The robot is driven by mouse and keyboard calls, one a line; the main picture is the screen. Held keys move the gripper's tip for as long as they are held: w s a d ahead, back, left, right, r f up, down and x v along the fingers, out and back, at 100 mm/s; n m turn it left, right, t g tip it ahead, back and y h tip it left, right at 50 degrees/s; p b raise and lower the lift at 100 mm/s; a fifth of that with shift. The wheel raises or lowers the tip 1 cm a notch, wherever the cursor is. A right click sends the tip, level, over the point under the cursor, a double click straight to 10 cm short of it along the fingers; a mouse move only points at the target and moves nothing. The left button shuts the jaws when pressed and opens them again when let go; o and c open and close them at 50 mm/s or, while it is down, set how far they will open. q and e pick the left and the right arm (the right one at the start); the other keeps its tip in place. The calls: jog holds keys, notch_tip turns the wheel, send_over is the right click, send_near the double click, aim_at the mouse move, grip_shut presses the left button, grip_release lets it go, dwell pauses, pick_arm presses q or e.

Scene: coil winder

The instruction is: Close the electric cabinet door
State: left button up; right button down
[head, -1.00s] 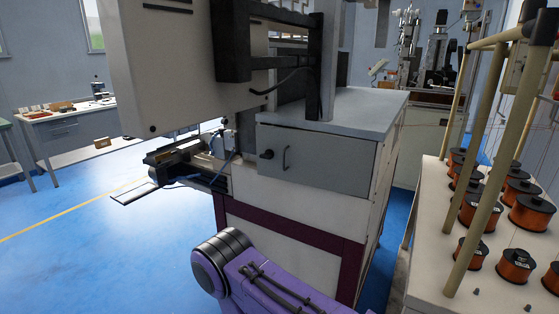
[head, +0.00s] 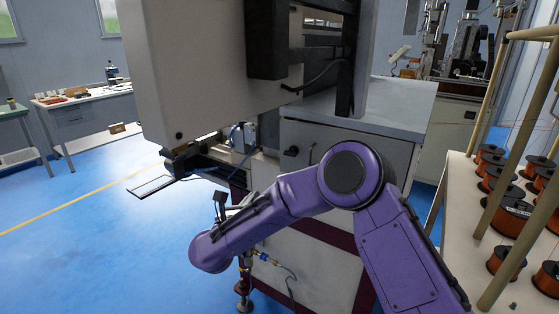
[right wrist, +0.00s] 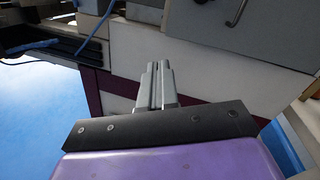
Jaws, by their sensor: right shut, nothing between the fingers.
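A grey door panel (head: 300,134) with a black knob and a dark handle is on the front of the white machine cabinet. My purple right arm hides its right and lower parts in the head view. It appears flush, but I cannot tell whether it is fully closed. The door and handle also show at the top right of the right wrist view (right wrist: 212,18). My right gripper (head: 221,203) is left of and below the door, apart from it. Its fingers are together and empty in the right wrist view (right wrist: 160,68). My left gripper is out of view.
A large beige box (head: 190,65) on a black bracket overhangs the cabinet's left front. A black rail assembly (head: 190,165) juts out below it. A rack table with several copper spools (head: 508,218) stands close on the right. The blue floor (head: 90,230) is open at left.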

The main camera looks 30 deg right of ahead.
notch_tip(320, 180, up, 6)
jog(key=d+m+g+h, duration=0.1)
jog(key=m+g, duration=0.1)
jog(key=m, duration=0.4)
pick_arm(q)
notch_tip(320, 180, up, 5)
jog(key=p, duration=0.4)
jog(key=shift+p, duration=0.4)
pick_arm(e)
jog(key=x, duration=1.4)
jog(key=shift+f, duration=0.35)
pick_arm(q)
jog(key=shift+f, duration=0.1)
pick_arm(e)
jog(key=shift+d, duration=0.1)
